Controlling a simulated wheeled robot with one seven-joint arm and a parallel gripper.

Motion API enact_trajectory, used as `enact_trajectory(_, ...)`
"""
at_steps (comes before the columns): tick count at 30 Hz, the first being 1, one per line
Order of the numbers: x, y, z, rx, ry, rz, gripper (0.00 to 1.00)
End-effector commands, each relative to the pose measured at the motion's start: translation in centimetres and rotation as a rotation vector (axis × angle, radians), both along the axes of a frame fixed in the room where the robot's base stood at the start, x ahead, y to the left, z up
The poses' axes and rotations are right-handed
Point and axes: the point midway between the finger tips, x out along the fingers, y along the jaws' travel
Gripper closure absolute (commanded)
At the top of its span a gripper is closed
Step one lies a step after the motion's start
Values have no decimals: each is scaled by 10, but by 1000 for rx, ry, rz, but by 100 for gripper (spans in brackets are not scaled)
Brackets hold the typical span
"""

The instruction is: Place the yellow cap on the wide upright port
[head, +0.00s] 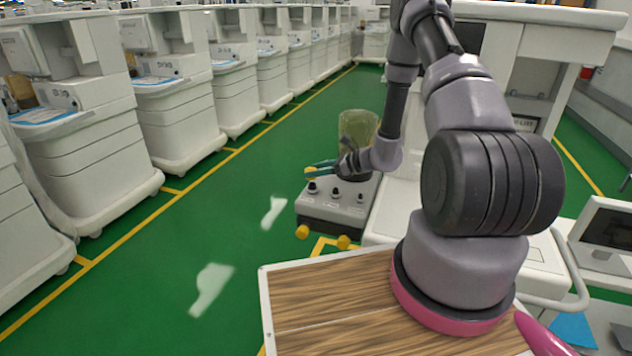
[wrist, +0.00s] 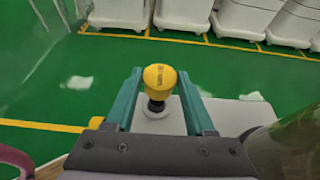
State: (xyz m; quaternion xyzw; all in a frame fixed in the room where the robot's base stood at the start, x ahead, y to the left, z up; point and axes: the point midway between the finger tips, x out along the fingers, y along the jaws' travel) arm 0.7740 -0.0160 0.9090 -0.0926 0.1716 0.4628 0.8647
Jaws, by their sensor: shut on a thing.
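The yellow cap (wrist: 160,77) is between the teal fingertips of my gripper (wrist: 160,74), which is shut on it. In the head view the cap (head: 311,171) shows as a small yellow spot at my gripper (head: 318,169), over the left end of a grey block (head: 333,214). A black upright port (head: 312,188) with a pale ring stands just below the cap; in the wrist view its black neck (wrist: 156,105) shows directly under it. I cannot tell whether cap and port touch. Two other black upright ports stand to the right. Which port is widest is unclear.
A clear greenish canister (head: 358,127) stands behind my gripper. A white cart (head: 405,205) is to the right. Green floor lies open to the left, before a row of white carts (head: 170,110).

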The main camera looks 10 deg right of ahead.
Motion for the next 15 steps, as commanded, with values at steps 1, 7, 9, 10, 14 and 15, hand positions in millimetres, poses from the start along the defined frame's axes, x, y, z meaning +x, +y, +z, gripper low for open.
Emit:
enact_trajectory(1,-1,0,-6,1,3,-1,97)
enact_trajectory(7,-1,0,-35,1,4,-2,97)
enact_trajectory(9,0,0,-39,1,2,-2,97)
enact_trajectory(10,0,0,-39,1,1,-2,97)
enact_trajectory(14,0,0,-38,1,2,-1,97)
enact_trajectory(15,0,0,-38,1,2,-1,34)
